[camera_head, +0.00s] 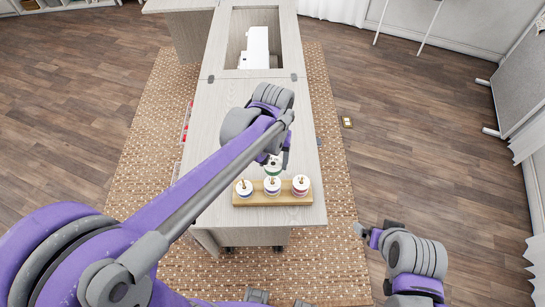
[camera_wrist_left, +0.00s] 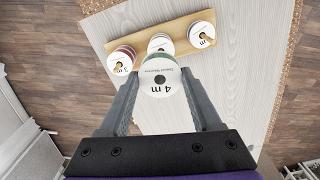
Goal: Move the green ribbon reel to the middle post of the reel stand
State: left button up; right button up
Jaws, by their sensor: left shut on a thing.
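The green ribbon reel (camera_head: 274,171) has a white face and a green edge. In the left wrist view the reel (camera_wrist_left: 161,88) shows a "4 m" label and sits between the fingers. My left gripper (camera_head: 279,160) is shut on it. The wooden reel stand (camera_head: 288,200) lies near the cabinet's front edge. The held reel is just behind the stand's middle post in the head view, apparently above the top. The middle reel (camera_head: 272,187) sits on the middle post; the held reel partly hides it in the wrist view. My right gripper (camera_head: 362,230) is off to the right, its jaws unclear.
A left reel (camera_head: 244,190) and a right reel (camera_head: 300,187) sit on the outer posts. The pale cabinet top (camera_head: 222,120) is clear behind the stand. A white sewing machine (camera_head: 258,48) stands in the far opening.

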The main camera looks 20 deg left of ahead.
pick_arm(q)
notch_tip(320, 180, down, 3)
jog(key=shift+s+a+f+b, duration=0.1)
jog(key=shift+s+b, duration=0.05)
jog(key=shift+b, duration=0.5)
jog(key=shift+r, duration=0.25)
jog(key=shift+f, duration=0.4)
jog(key=shift+f+b, duration=0.3)
jog(key=shift+f, duration=0.05)
pick_arm(e)
jog(key=f, duration=0.1)
jog(key=s+f, duration=0.1)
jog(key=f, duration=0.1)
jog(key=shift+s+a+f, duration=0.1)
jog(key=shift+s+f, duration=0.05)
jog(key=shift+s, duration=0.05)
pick_arm(q)
jog(key=shift+f, duration=0.2)
pick_arm(e)
jog(key=shift+f, duration=0.15)
pick_arm(q)
jog(key=shift+f+b, duration=0.3)
jog(key=shift+f, duration=0.05)
pick_arm(e)
jog(key=shift+s+f, duration=0.1)
jog(key=shift+f, duration=0.15)
